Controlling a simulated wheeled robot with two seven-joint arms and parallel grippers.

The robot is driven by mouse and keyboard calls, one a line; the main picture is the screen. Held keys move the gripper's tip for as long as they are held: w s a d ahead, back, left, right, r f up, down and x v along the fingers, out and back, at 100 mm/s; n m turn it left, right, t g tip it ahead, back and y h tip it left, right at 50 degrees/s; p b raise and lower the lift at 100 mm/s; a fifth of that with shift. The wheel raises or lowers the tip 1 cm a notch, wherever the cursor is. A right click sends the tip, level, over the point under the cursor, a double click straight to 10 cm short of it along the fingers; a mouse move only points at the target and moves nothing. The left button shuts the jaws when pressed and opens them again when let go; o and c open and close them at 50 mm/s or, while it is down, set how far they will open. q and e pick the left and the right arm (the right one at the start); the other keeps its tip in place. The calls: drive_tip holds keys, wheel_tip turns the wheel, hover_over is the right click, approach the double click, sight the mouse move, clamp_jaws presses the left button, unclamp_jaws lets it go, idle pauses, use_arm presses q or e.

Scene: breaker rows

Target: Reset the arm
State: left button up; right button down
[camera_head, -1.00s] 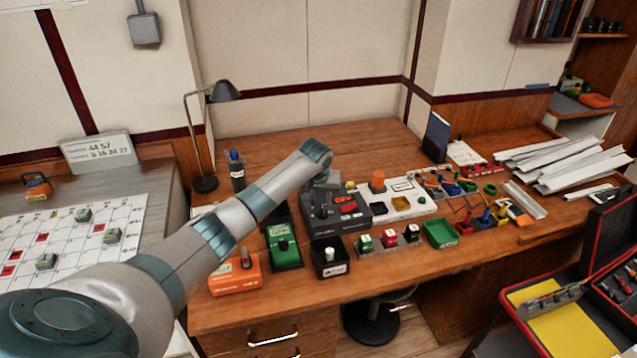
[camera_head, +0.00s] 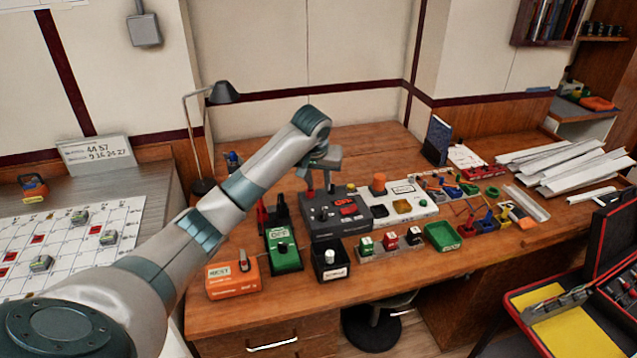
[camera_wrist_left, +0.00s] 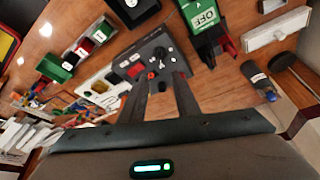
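My left arm (camera_head: 215,215) reaches in from the left, over the wooden desk. My left gripper (camera_head: 322,180) hangs above a dark grey control box (camera_head: 330,222) with knobs and a red button. In the left wrist view, my left gripper (camera_wrist_left: 161,82) shows two fingers spread apart with nothing between them, over the control box (camera_wrist_left: 145,62). Whether the fingertips touch the box I cannot tell. My right gripper is in neither view.
A green device marked OFF (camera_head: 282,245), an orange box (camera_head: 232,278) and a black box (camera_head: 331,262) stand in front. A white panel (camera_head: 408,205) and a green tray (camera_head: 441,235) lie to the right. A lamp (camera_head: 222,93) stands behind the arm.

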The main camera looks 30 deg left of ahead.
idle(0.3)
use_arm(q)
drive_tip(key=s+d+f+m+h, duration=0.2)
drive_tip(key=s+d+f+m, duration=0.3)
drive_tip(key=s+d+f, duration=1.45)
drive_tip(key=s+d+f+m, duration=0.1)
drive_tip(key=s+d, duration=0.1)
drive_tip(key=s, duration=1.1)
drive_tip(key=s+d+f+m, duration=0.1)
drive_tip(key=s, duration=1.3)
wheel_tip(320, 180, down, 31)
drive_tip(key=s+g+b, duration=0.2)
drive_tip(key=s+a+f+g+b, duration=0.1)
drive_tip(key=s+a+f, duration=0.1)
drive_tip(key=s+f, duration=1.5)
drive_tip(key=shift+a+f+b, duration=0.35)
drive_tip(key=shift+f+b, duration=0.05)
drive_tip(key=shift+f, duration=0.4)
